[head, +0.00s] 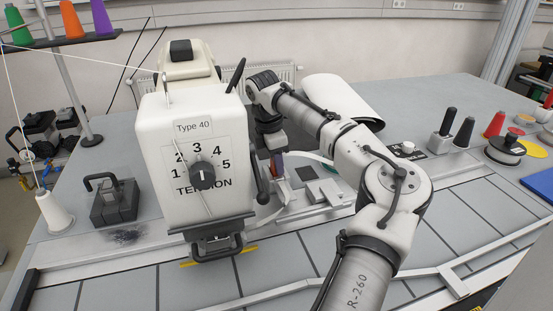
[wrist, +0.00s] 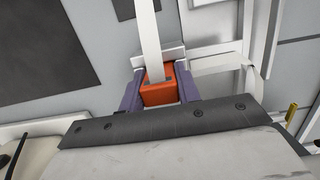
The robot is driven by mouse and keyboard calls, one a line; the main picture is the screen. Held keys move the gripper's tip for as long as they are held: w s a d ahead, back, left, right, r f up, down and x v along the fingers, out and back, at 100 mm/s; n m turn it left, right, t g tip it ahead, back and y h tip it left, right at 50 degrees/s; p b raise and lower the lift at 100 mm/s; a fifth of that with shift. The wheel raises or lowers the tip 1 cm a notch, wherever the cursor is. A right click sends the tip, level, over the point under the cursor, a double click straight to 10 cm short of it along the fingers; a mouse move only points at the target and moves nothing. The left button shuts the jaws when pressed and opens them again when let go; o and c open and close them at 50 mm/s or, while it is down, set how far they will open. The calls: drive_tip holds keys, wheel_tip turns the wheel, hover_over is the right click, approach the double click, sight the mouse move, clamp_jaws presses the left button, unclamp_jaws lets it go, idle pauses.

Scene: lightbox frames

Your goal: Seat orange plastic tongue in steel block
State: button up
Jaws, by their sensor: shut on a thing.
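My gripper (wrist: 160,88) is shut on the orange plastic tongue (wrist: 157,94), with one purple finger on each side of it in the wrist view. A white strap runs up from the tongue, past a pale metal edge (wrist: 146,59) close behind it. I cannot tell whether that edge belongs to the steel block, or whether it touches the tongue. In the head view my gripper (head: 276,165) is low over the table, beside the machine, and partly hidden. Pale metal blocks (head: 325,191) lie just right of it; which one is the steel block is unclear.
The white sewing machine (head: 197,150) stands close left of my gripper. A dark square pad (head: 305,174) lies near the metal pieces. A white roll (head: 340,97) lies behind my arm. Dark-handled tools (head: 463,132) and spools stand at right; the tiled front table is mostly clear.

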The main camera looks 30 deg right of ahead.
drive_tip(key=shift+f, duration=0.1)
drive_tip(key=o, duration=1)
drive_tip(key=r, duration=0.4)
drive_tip(key=a+r+b, duration=0.1)
drive_tip(key=r, duration=0.7)
drive_tip(key=shift+w+a+r+b, duration=0.1)
drive_tip(key=shift+w+a+b, duration=0.1)
drive_tip(key=shift+a+b, duration=0.15)
